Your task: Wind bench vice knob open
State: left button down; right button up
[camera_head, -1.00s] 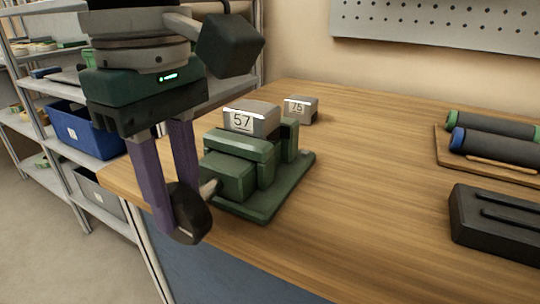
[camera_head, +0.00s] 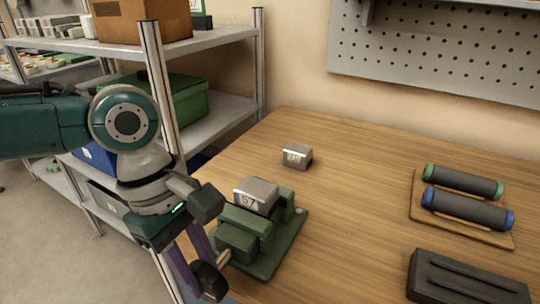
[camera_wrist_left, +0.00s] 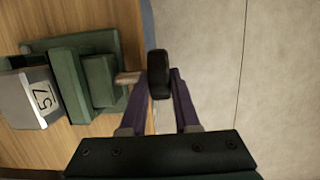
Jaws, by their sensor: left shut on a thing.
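The green bench vice (camera_head: 272,258) stands at the left edge of the wooden table. A grey block labelled 57 (camera_head: 257,192) sits in its jaws; both also show in the left wrist view, the vice (camera_wrist_left: 98,80) and the block (camera_wrist_left: 30,98). The vice's dark round knob (camera_head: 212,284) sticks out past the table edge on a short pale shaft. My left gripper (camera_head: 205,274) is shut on the knob, with its purple fingers on either side; the knob (camera_wrist_left: 158,72) also shows in the left wrist view. My right gripper is not in view.
A second grey block (camera_head: 297,157) lies behind the vice. Two dark rollers on a wooden board (camera_head: 463,231) and a black grooved block (camera_head: 465,282) are at the right. Metal shelves (camera_head: 215,120) stand close behind my left arm. The table's middle is clear.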

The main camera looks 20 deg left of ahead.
pick_arm(q)
jog(key=h+p, duration=0.1)
jog(key=p, duration=0.1)
jog(key=shift+r+h+p, duration=0.2)
jog(key=shift+h+p, duration=0.2)
jog(key=shift+a+f+h, duration=0.1)
jog(key=shift+f+h, duration=0.05)
jog(key=shift+h, duration=0.15)
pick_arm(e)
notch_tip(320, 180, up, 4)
pick_arm(q)
jog(key=shift+f+h, duration=0.2)
jog(key=shift+h, duration=0.2)
jog(key=f+h+b, duration=0.1)
jog(key=h+b, duration=0.2)
jog(key=b, duration=0.4)
jog(key=a+h+b, duration=0.1)
jog(key=h+b, duration=0.3)
jog(key=b, duration=0.3)
jog(key=f+g+h+b, duration=0.1)
jog(key=h+b, duration=0.3)
jog(key=b, duration=0.4)
jog(key=shift+a+f, duration=0.3)
jog(key=shift+a, duration=0.05)
jog(key=shift+r+h+b, duration=0.25)
jog(key=shift+h+b, duration=0.45)
jog(key=shift+b, duration=0.2)
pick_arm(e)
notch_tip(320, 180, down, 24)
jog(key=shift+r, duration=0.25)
